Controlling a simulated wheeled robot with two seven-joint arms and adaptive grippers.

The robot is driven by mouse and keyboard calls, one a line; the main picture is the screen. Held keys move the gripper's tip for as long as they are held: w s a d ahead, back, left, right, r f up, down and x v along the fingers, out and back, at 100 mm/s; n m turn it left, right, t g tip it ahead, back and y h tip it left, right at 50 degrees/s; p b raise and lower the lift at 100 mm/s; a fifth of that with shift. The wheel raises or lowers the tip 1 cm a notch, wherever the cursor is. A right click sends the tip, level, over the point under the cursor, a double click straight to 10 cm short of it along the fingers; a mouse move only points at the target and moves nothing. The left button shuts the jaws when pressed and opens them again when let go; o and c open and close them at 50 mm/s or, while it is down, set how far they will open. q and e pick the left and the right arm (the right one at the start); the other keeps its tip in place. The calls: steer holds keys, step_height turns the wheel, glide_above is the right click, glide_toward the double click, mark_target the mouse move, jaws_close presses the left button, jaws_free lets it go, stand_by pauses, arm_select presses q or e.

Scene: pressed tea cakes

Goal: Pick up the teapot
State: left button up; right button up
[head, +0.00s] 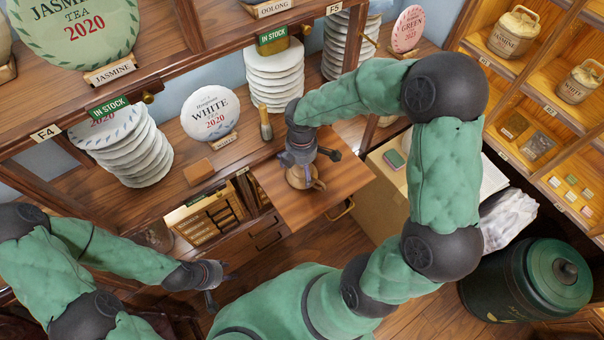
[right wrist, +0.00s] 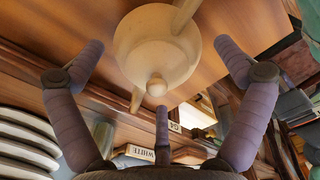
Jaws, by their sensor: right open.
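The pale tan teapot (head: 301,178) stands on a wooden pull-out board in the middle of the head view, partly hidden under my right gripper (head: 300,154). In the right wrist view the round teapot (right wrist: 150,55) shows its lid knob, spout and handle. My right gripper's purple fingers (right wrist: 160,75) are spread open, with one on each side of the teapot and one below it in the picture. I see gaps between the fingers and the teapot. My left gripper (head: 222,284) is low at the left, away from the teapot, its fingers apart and empty.
The wooden board (head: 337,186) has bare room around the teapot. A brush-like tool (head: 265,126) and a small brown block (head: 199,172) are on the shelf behind. Stacks of white tea cakes (head: 275,78) stand there too. A dark green canister (head: 530,285) is at the lower right.

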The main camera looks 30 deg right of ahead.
mark_target(302, 172)
step_height(302, 172, down, 4)
steer(key=shift+w+d+f+b, duration=0.1)
steer(key=shift+f+b, duration=0.1)
steer(key=shift+b, duration=0.25)
steer(key=c, duration=1)
steer(key=shift+r, duration=0.15)
steer(key=shift+r, duration=0.25)
step_height(302, 172, up, 3)
steer(key=shift+r+p, duration=0.1)
steer(key=shift+p, duration=0.4)
steer(key=s+r, duration=0.2)
steer(key=s+a+r+p, duration=0.1)
steer(key=s+r, duration=0.1)
steer(key=r, duration=0.1)
steer(key=shift+s+r, duration=0.2)
steer(key=shift+s, duration=0.1)
steer(key=s+a+r+p, duration=0.1)
steer(key=s+a+r, duration=0.1)
steer(key=s, duration=0.7)
steer(key=shift+r, duration=0.85)
steer(key=shift+a+f, duration=0.1)
